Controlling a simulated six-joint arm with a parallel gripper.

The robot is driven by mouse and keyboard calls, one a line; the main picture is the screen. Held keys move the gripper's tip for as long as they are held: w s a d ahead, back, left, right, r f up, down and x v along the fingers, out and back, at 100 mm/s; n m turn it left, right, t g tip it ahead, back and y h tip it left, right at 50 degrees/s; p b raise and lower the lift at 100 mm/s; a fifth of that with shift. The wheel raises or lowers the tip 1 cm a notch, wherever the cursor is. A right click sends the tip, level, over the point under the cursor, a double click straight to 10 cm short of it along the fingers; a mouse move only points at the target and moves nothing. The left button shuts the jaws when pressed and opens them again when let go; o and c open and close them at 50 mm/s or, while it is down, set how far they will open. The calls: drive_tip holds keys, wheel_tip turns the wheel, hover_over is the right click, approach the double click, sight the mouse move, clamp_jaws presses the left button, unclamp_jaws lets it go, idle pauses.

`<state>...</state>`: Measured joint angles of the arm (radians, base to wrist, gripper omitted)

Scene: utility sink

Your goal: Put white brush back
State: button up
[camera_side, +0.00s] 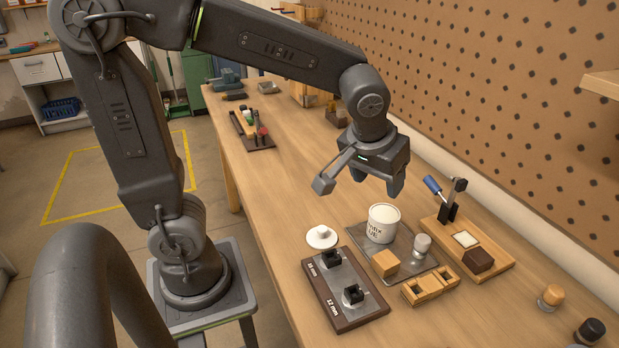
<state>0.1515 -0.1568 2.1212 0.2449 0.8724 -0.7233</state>
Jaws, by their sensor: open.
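I cannot make out a clear white brush. A white round piece with a small knob (321,236) sits on the bench, beside a dark-edged plate (373,304) marked in mm that carries two black fittings. A white pot with black lettering (383,223) stands on a grey tray (408,243). A small light-coloured knobbed piece (421,246) and a wooden block (385,263) are also at the tray. My gripper (376,187) is open and empty, pointing down above the bench, behind the pot and apart from everything.
A wooden board (499,262) with a blue-handled clamp (433,186) and a dark block stands at right. A slotted wooden block (431,287) is in front. A tray with tools (252,130) lies further back. The pegboard wall (480,90) bounds the right. The mid-bench is clear.

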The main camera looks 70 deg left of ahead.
drive_tip(key=s+a+r+m+t+h, duration=0.1)
drive_tip(key=s+m, duration=0.4)
drive_tip(key=s, duration=0.7)
drive_tip(key=shift+s+a+r+t+h, duration=0.2)
drive_tip(key=shift+a+r+t+h, duration=0.1)
drive_tip(key=shift+r+t, duration=0.15)
